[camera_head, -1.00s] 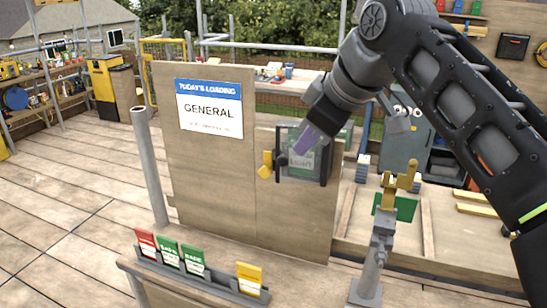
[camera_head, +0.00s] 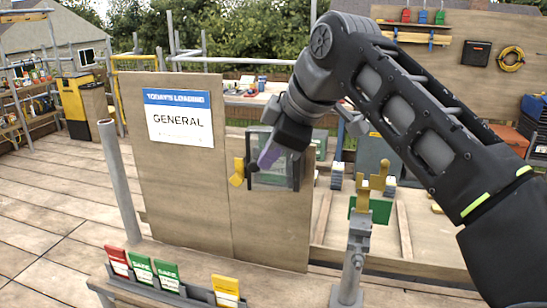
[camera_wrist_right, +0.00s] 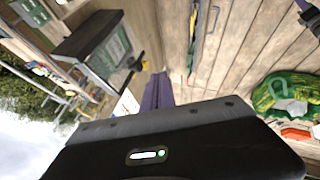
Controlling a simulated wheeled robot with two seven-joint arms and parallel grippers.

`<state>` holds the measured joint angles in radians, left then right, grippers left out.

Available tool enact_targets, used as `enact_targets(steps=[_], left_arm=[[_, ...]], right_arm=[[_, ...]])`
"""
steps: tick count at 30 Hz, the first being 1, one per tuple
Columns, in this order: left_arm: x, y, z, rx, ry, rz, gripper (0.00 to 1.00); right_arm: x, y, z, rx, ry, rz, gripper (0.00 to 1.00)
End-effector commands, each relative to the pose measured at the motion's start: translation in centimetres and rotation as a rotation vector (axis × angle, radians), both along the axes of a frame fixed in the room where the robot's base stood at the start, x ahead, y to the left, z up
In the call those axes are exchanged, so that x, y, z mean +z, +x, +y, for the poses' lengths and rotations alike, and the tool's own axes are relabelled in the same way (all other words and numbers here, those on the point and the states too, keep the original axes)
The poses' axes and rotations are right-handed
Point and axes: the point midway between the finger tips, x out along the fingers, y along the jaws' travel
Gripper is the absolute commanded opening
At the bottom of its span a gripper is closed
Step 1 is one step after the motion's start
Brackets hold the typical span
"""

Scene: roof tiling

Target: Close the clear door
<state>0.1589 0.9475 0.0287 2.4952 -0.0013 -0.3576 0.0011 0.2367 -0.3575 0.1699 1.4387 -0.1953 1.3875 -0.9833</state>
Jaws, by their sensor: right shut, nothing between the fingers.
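The clear door (camera_head: 272,179) is a small see-through pane in a dark frame on the wooden board. A dark knob (camera_head: 253,167) is at its left side, beside a yellow tab (camera_head: 238,172). My right gripper (camera_head: 266,158), with purple fingers, is shut and empty in front of the pane, its tips close to the knob. I cannot tell whether they touch it. In the right wrist view the purple fingers (camera_wrist_right: 158,92) point toward the board, with the dark-framed clear pane (camera_wrist_right: 106,50) to their upper left. How far the door stands open is unclear. My left gripper is not in view.
A "GENERAL" sign (camera_head: 180,118) is on the wooden board (camera_head: 180,185), left of the door. A rack of coloured cards (camera_head: 170,288) is in front. A grey stand with a yellow top (camera_head: 355,250) stands at right. Open plank floor (camera_head: 60,200) lies to the left.

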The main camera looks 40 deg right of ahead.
Motion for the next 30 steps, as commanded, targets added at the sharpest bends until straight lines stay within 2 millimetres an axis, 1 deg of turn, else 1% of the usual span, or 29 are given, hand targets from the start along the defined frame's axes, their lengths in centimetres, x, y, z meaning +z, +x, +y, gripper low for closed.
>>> enact_targets(steps=[1,9,11,15,18,30], left_arm=[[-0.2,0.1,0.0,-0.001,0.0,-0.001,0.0],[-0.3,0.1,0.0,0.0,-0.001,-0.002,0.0],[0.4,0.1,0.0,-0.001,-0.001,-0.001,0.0],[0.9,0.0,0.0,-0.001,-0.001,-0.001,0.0],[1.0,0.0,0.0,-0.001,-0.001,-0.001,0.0],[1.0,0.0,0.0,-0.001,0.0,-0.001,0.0]], right_arm=[[-1.0,0.6,0.0,0.0,0.001,0.004,0.0],[-5.3,3.8,0.0,0.0,0.001,0.005,0.0],[-4.9,4.7,-0.8,-0.003,0.002,0.003,0.0],[-5.0,6.1,-1.9,-0.002,0.002,0.001,0.0],[-5.1,6.7,-2.4,-0.002,0.002,0.0,0.0],[-5.2,6.9,-2.6,-0.003,0.001,0.0,0.0]])
